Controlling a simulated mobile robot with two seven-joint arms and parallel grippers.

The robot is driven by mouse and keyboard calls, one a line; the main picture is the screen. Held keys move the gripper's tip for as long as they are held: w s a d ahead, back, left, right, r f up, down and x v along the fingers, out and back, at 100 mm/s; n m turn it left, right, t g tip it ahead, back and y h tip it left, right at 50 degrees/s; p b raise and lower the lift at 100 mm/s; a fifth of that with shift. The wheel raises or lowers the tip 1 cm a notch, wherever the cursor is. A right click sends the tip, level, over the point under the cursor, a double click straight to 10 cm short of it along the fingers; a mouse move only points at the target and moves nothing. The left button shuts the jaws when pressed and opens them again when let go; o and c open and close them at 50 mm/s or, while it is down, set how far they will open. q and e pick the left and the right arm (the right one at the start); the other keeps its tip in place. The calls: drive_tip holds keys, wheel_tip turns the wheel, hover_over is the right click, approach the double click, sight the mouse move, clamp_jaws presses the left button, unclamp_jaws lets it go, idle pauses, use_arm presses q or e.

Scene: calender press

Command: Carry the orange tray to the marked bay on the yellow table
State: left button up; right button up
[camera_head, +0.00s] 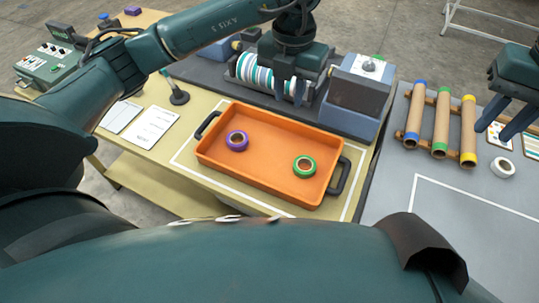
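The orange tray (262,181) lies flat on the yellow table (196,188), within the white outline (188,146) marked there. Its black handles (345,175) stick out at the left and right ends, and neither gripper is on them. A purple-rimmed tape roll (237,141) and a green-rimmed tape roll (304,166) lie in the tray. My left gripper (288,91) points down behind the tray, in front of the striped roller; its fingers are apart with nothing seen between them. My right gripper (504,122) is open and empty over the grey table at the right edge.
The press with its striped roller (250,73) and grey-blue housing (357,96) stands behind the tray. The grey table (396,224) has another white outline, a rack of cardboard tubes (441,122) and a white tape roll (502,167). White sheets (152,127) lie left of the tray.

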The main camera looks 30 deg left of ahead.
drive_tip(key=shift+r, duration=1.5)
